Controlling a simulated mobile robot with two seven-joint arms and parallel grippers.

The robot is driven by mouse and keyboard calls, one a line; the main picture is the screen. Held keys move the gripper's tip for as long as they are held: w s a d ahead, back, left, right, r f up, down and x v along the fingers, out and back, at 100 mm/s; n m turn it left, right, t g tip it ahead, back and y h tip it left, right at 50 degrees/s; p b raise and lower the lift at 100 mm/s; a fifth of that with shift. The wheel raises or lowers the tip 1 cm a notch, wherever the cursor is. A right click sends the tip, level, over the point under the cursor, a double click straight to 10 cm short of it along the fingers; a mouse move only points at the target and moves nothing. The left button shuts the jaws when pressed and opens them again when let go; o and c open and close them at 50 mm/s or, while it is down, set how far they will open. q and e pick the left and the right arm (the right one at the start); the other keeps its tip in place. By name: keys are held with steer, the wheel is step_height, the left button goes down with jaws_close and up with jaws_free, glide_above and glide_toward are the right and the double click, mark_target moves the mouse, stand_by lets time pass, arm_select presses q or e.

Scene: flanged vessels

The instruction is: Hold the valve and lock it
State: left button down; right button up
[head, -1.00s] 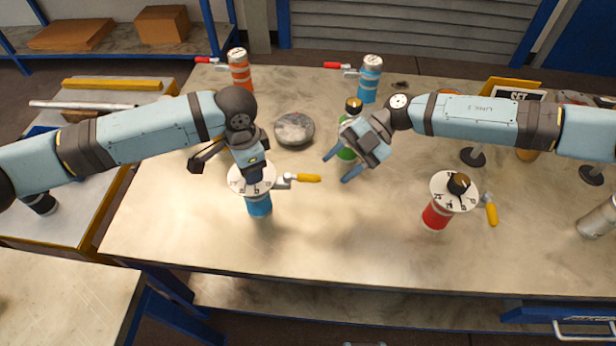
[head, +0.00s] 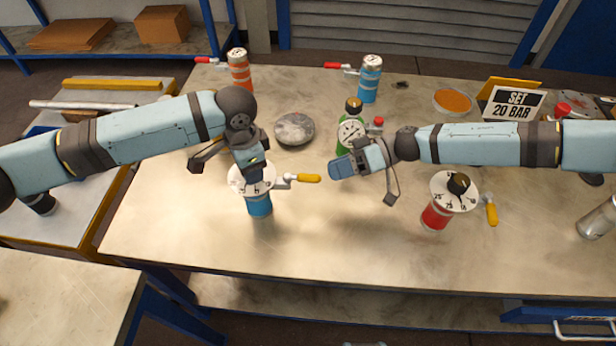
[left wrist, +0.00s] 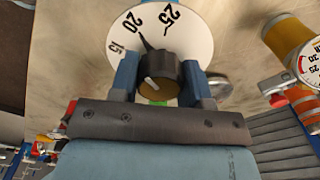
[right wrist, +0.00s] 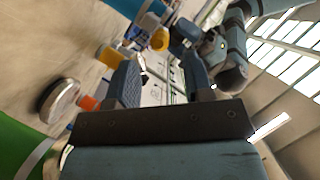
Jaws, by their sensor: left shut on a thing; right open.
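The blue vessel (head: 259,206) stands on the workbench with a white numbered dial (head: 238,184) on top. My left gripper (head: 252,175) is above the dial. In the left wrist view its fingers (left wrist: 160,82) are shut on the black knob (left wrist: 156,72), whose pointer is near 20 on the dial (left wrist: 190,45). The vessel's yellow-handled lever (head: 308,178) sticks out to the right. My right gripper (head: 340,167) is just right of and above the lever's tip, apart from it and pointing left. In the right wrist view its fingers (right wrist: 160,82) are open and nothing is between them.
A green gauge vessel (head: 351,130) stands close behind my right gripper. A red vessel (head: 436,215) with a similar dial is to the right. A sign (head: 516,103) reads "SET 20 BAR". Orange and blue red-levered vessels stand at the back. The bench front is clear.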

mark_target(308, 179)
steer(key=x, duration=0.7)
jaws_close()
